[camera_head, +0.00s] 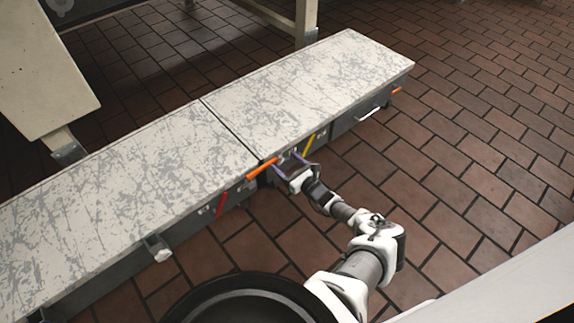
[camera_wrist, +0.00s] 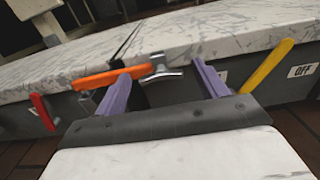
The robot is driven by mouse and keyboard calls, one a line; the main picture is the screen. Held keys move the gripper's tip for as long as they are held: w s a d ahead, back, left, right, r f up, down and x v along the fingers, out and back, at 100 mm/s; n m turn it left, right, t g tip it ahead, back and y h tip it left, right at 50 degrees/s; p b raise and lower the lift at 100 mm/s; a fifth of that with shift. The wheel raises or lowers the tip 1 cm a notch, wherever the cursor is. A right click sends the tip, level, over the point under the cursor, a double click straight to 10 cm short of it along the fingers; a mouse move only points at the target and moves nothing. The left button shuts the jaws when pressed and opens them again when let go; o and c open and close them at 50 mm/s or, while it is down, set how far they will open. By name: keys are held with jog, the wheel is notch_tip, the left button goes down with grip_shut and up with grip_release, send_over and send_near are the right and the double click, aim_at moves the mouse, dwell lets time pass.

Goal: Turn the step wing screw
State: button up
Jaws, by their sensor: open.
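A shiny metal wing screw (camera_wrist: 160,70) shows in the wrist view on the front side of the long step, just below its top edge. My gripper (camera_wrist: 160,76) has two purple fingers spread apart, one on each side of the wing screw, with nothing held between them. I cannot tell how far the fingertips are from the screw in depth. In the head view my gripper (camera_head: 289,160) is at the step's front edge, near the seam in the top. The wing screw is hard to make out there.
An orange lever (camera_wrist: 110,75) sits just left of the wing screw, close to the left finger. A yellow lever (camera_wrist: 267,66) is at the right and a red lever (camera_wrist: 42,111) at the left. The scratched step top (camera_head: 310,80) is bare. Tiled floor (camera_head: 470,150) lies open in front.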

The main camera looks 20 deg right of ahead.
jog(key=c, duration=1)
jog(key=shift+n, duration=0.3)
jog(key=n+p, duration=0.1)
jog(key=n, duration=0.3)
jog(key=shift+a+p, duration=0.1)
jog(key=shift+p, duration=0.3)
jog(key=n+p, duration=0.2)
jog(key=n, duration=0.6)
jog(key=n+p, duration=0.2)
jog(key=n, duration=0.6)
jog(key=shift+f+n, duration=0.2)
jog(key=shift+n, duration=0.2)
